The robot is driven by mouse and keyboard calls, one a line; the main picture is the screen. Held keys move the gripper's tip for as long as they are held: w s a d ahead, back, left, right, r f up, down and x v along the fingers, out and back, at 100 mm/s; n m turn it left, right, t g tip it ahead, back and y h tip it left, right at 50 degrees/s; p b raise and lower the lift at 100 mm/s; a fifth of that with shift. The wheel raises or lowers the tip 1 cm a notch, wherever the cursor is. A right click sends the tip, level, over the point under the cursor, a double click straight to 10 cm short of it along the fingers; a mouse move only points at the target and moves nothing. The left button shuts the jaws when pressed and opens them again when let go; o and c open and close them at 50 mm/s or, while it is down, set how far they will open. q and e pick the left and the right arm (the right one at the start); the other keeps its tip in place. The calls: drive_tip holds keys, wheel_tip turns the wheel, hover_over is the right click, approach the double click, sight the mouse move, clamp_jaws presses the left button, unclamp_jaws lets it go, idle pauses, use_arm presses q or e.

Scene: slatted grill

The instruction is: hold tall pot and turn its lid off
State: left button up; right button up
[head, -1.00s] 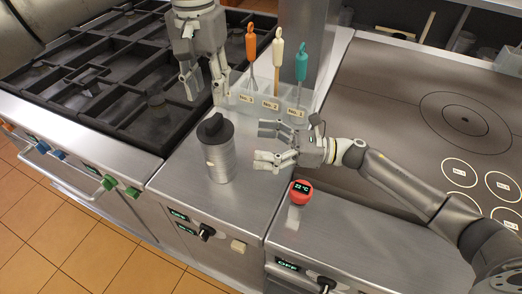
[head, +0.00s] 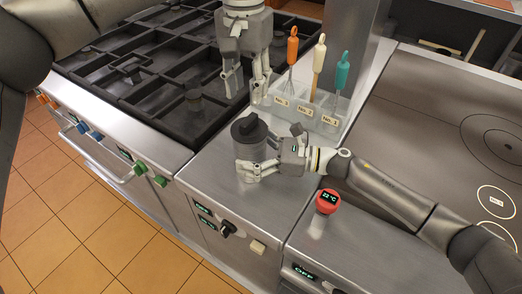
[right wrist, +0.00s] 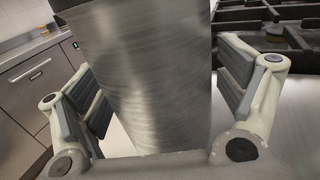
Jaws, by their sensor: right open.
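The tall pot (head: 250,152) is a brushed-metal cylinder standing upright on the steel counter, with a dark lid (head: 246,130) on top. My right gripper (head: 254,168) is low at the pot's right side, its fingers open around the body. In the right wrist view the pot (right wrist: 145,80) stands between the two fingers of that gripper (right wrist: 162,95), with a gap at the left finger; contact at the right finger is unclear. My left gripper (head: 246,88) hangs open and empty, fingers downward, above and behind the lid.
A grey holder (head: 305,118) with orange, white and teal-handled utensils stands behind the pot. A black slatted grill (head: 150,75) lies to the left. A red timer-like device (head: 327,201) showing 22 °C sits at the right. The counter in front of the pot is clear.

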sight(249, 118)
drive_tip(key=shift+a, duration=0.15)
drive_tip(key=shift+c, duration=0.5)
drive_tip(key=c, duration=1.4)
drive_tip(key=o, duration=0.8)
drive_tip(key=c, duration=0.5)
use_arm(q)
drive_tip(key=shift+f+m, duration=0.8)
drive_tip(key=shift+f, duration=3.65)
